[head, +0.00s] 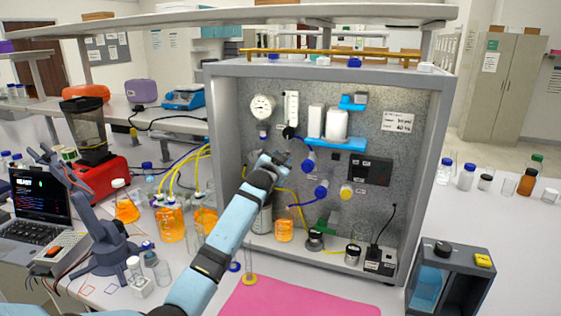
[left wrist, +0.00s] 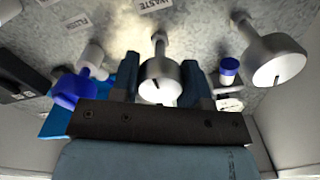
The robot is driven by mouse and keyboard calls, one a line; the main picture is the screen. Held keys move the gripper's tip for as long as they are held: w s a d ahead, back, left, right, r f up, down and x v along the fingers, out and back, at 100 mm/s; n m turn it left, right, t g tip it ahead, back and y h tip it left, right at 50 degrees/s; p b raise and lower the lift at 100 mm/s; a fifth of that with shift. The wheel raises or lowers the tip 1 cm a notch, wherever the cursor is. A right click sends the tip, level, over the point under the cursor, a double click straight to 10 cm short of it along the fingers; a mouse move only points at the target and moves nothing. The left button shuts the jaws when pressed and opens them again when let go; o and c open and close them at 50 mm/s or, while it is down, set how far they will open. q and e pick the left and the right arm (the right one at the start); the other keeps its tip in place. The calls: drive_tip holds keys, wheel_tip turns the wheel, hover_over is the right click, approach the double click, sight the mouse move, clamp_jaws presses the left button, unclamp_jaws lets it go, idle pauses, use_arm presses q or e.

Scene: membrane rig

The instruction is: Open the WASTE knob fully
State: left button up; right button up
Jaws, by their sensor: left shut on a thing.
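The WASTE knob (left wrist: 160,78) is a pale grey round knob with a dark slot, on a short stem under the WASTE label (left wrist: 155,4) in the left wrist view. My left gripper (left wrist: 161,88) has a dark finger on each side of this knob and is shut on it. In the head view, my left gripper (head: 274,160) is at the speckled rig panel (head: 375,110), left of the blue knobs, and the WASTE knob cannot be made out there. How far the knob is turned cannot be told. My right gripper is not in view.
A larger grey round part (left wrist: 276,60) and a blue-capped part (left wrist: 229,70) are close by on the panel. A blue knob (head: 308,166), another blue knob (head: 321,191) and a yellow knob (head: 346,192) sit to the right. Yellow tubing (head: 187,168) runs left of the rig.

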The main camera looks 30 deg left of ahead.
use_arm(q)
drive_tip(key=o, duration=0.9)
drive_tip(key=shift+o, duration=0.2)
drive_tip(key=b+v, duration=0.2)
drive_tip(key=v, duration=1.2)
drive_tip(key=shift+w+a, duration=0.1)
